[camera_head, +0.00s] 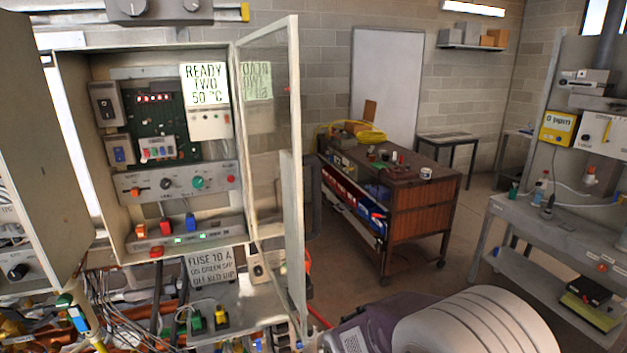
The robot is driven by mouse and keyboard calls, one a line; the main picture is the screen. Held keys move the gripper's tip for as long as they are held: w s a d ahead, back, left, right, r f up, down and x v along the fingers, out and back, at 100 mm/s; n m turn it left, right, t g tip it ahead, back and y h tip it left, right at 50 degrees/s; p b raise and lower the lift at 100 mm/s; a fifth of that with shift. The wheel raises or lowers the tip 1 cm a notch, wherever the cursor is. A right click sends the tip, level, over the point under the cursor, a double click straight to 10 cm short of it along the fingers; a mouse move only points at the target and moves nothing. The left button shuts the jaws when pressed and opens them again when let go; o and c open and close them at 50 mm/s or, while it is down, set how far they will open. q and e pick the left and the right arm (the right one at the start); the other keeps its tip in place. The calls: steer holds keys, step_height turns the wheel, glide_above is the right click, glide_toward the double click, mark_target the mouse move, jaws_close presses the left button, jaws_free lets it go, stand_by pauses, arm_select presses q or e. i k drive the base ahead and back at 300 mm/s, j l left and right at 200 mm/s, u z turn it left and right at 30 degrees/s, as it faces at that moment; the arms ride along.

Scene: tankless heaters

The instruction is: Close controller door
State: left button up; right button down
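The controller cabinet (82,150) is an open beige box at the left of the head view. Inside it are switches, a green circuit board, a row of knobs and a display reading "READY TWO 50 °C" (204,84). Its door (294,95) has a pale frame and a see-through pane. It stands swung out at the cabinet's right side, wide open. A second, lower pale panel edge (291,220) stands just below and in line with it; I cannot tell whether it is part of the same door. Neither of my grippers shows in the view.
A lower open tray (245,308) with small plugs and cables sits under the cabinet. Another beige panel (35,150) stands close at left. A white ribbed rounded object (475,325) is at the bottom.

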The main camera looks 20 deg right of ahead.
mark_target(291, 166)
steer(key=l+u, duration=0.2)
steer(key=l, duration=0.4)
steer(key=k+l+u, duration=0.2)
steer(key=l, duration=0.45)
steer(key=i, duration=0.1)
